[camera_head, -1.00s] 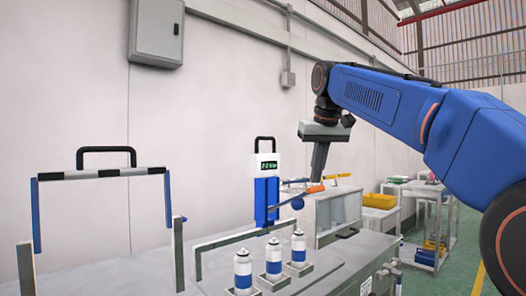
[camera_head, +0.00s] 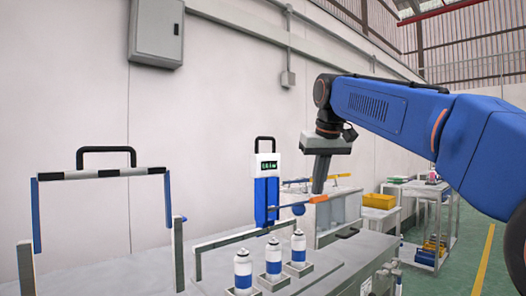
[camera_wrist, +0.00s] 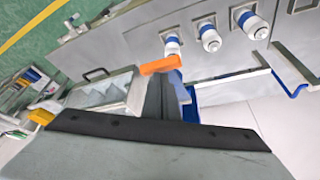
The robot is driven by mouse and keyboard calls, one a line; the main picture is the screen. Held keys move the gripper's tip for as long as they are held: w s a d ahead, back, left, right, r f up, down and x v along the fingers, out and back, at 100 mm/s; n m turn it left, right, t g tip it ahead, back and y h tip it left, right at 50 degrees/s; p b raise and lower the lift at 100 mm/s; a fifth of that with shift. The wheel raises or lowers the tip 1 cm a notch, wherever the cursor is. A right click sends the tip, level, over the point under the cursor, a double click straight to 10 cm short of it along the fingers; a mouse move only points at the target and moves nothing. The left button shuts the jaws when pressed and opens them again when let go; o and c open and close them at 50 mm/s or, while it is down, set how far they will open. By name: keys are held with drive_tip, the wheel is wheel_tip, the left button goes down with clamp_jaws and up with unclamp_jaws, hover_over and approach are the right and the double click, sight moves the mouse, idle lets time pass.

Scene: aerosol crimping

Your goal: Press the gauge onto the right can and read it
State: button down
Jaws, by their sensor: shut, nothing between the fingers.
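The gauge unit (camera_head: 266,188) is a white and blue upright with a black handle and a small green-lit display. The digits are too small to read surely. A blue lever (camera_head: 288,206) with an orange end (camera_head: 318,199) reaches right from it, a round blue part (camera_head: 298,209) on it above the right can (camera_head: 298,248). My gripper (camera_head: 319,190) is shut and empty, pointing down, its tips at the orange end. In the wrist view, the orange end (camera_wrist: 160,65) lies just beyond the fingers (camera_wrist: 166,97). The right can also shows there (camera_wrist: 171,43).
Two more white-blue cans, the middle (camera_head: 273,257) and left (camera_head: 243,268), stand in holders on the grey bench. A frame with a striped bar (camera_head: 100,173) stands at left. A pale box (camera_head: 338,208) and carts with yellow bins (camera_head: 379,200) are at right.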

wheel_tip(320, 180, down, 7)
drive_tip(key=s, duration=0.1)
drive_tip(key=shift+d+r, duration=0.2)
drive_tip(key=shift+d, duration=0.2)
idle(1.0)
drive_tip(key=shift+s, duration=0.1)
idle(0.4)
wheel_tip(320, 180, up, 14)
drive_tip(key=w+a, duration=0.1)
drive_tip(key=shift+w+r, duration=0.2)
drive_tip(key=shift+w, duration=0.15)
idle(0.4)
drive_tip(key=shift+a+f, duration=0.1)
drive_tip(key=s+d+f, duration=0.2)
drive_tip(key=s+f, duration=0.9)
drive_tip(key=f, duration=0.4)
drive_tip(key=s+d+f, duration=0.2)
drive_tip(key=s+f, duration=0.9)
drive_tip(key=f, duration=0.5)
drive_tip(key=s+d+f+m, duration=0.1)
drive_tip(key=s+d+f, duration=0.2)
drive_tip(key=s+f, duration=0.8)
wheel_tip(320, 180, down, 5)
drive_tip(key=shift+r, duration=0.1)
